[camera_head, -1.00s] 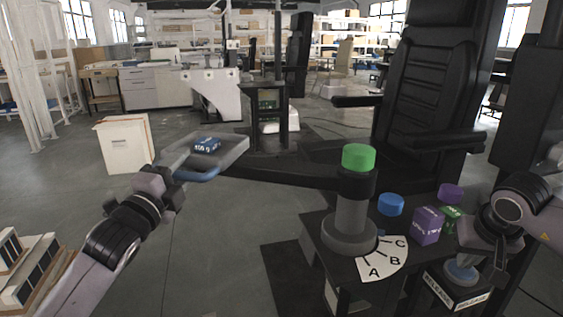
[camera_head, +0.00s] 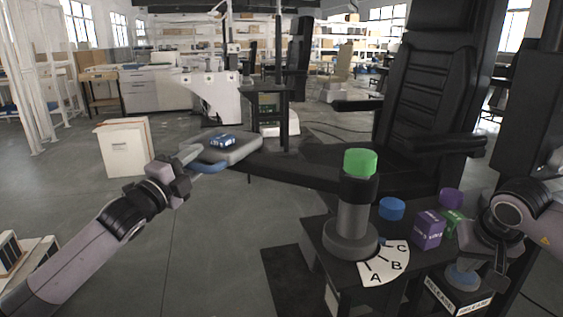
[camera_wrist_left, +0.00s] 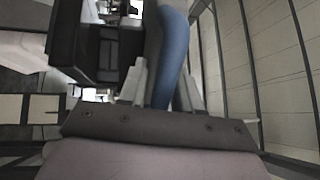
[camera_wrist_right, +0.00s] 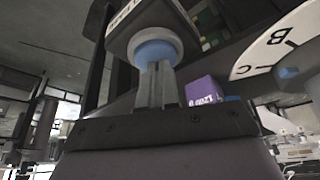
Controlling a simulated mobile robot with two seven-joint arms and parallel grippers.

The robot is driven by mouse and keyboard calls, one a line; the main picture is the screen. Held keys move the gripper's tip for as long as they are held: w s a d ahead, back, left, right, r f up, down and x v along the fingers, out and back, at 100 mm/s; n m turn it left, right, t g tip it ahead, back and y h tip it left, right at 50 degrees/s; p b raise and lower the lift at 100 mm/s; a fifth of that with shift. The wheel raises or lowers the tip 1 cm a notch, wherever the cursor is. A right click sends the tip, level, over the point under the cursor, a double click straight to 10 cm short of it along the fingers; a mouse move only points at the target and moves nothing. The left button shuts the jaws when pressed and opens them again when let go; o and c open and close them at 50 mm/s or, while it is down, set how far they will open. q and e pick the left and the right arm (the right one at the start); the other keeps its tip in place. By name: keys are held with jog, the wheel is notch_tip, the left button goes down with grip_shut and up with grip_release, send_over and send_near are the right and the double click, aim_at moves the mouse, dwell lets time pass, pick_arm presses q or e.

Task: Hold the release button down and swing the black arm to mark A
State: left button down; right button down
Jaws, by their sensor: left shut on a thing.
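The black arm (camera_head: 300,168) reaches left from a grey post with a green cap (camera_head: 360,162). Its outer end carries a grey tray (camera_head: 243,148) with a blue handle (camera_head: 210,167). My left gripper (camera_head: 187,165) is shut on that handle, which also shows between its fingers in the left wrist view (camera_wrist_left: 169,60). The release button (camera_wrist_right: 155,51) is blue, on a box labelled RELEASE (camera_head: 472,306). My right gripper (camera_wrist_right: 155,88) has its fingers together with the tips at the button; how far it is pressed is unclear. The white dial (camera_head: 378,270) shows marks A, B and C.
A blue box lies on the tray (camera_head: 222,140). A black seat (camera_head: 425,110) is behind. A white box (camera_head: 124,148) stands on open floor at left.

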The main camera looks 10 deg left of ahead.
aim_at(214, 147)
pick_arm(q)
jog(key=w+h, duration=0.1)
jog(key=w+d+m+h, duration=0.1)
jog(key=w, duration=0.1)
jog(key=w+g+h, duration=0.1)
jog(key=w, duration=0.1)
jog(key=shift+w+d+f+m, duration=0.1)
jog(key=shift+w+d+m, duration=0.1)
jog(key=shift+d+m, duration=0.15)
jog(key=shift+w+m+g+h, duration=0.4)
jog(key=shift+w+m+h, duration=0.15)
jog(key=shift+w+h, duration=0.4)
jog(key=shift+w, duration=0.1)
jog(key=c, duration=1.1)
grip_release()
jog(key=shift+a+r, duration=0.1)
jog(key=shift+r, duration=0.1)
jog(key=shift+o, duration=0.2)
jog(key=shift+a+y, duration=0.1)
jog(key=shift+y, duration=0.25)
jog(key=shift+s+a+f, duration=0.15)
jog(key=shift+s+a, duration=0.15)
jog(key=shift+s, duration=0.05)
jog(key=v, duration=1.1)
jog(key=shift+s, duration=0.1)
